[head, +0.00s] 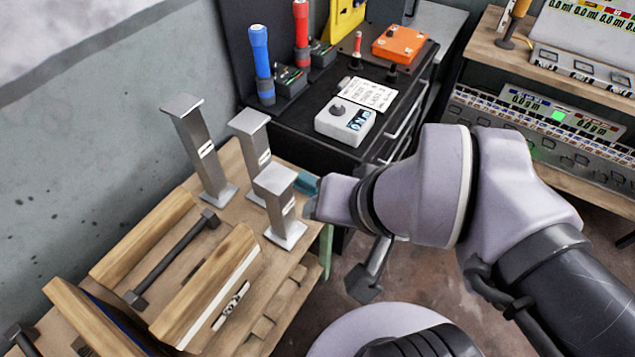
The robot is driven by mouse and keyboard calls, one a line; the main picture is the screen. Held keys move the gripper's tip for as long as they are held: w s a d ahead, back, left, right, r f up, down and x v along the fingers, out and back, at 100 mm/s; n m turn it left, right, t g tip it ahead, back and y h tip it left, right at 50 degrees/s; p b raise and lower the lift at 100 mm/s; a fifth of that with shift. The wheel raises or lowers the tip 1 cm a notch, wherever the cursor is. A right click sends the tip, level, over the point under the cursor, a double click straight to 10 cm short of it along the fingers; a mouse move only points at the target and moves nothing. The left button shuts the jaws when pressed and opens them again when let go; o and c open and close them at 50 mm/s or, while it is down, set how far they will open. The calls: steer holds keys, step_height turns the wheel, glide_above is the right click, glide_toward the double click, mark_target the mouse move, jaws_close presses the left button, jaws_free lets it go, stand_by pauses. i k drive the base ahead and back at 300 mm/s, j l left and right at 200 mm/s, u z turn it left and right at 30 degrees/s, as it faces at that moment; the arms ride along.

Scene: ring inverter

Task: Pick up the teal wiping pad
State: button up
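A small teal piece (306,183) shows at the tip of my gripper (312,197), just right of the nearest metal post. It may be the wiping pad, but most of it is hidden and I cannot tell whether it is held. My gripper comes in from the right, at the right edge of the wooden bench (230,215). Its fingers are mostly hidden by its own body, so whether they are open or shut does not show.
Three upright metal posts (203,150) (254,145) (279,205) stand close to my gripper. Wooden blocks and a dumbbell-shaped bar (170,258) lie at the bench's left. A black cabinet (300,128) behind holds screwdrivers, an orange box (399,44) and a white meter (344,120).

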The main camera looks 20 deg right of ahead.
mark_target(307, 181)
steer(key=u, duration=5.25)
steer(key=z, duration=5.25)
steer(key=i+l+z, duration=0.1)
steer(key=i+z, duration=0.2)
steer(key=i, duration=0.4)
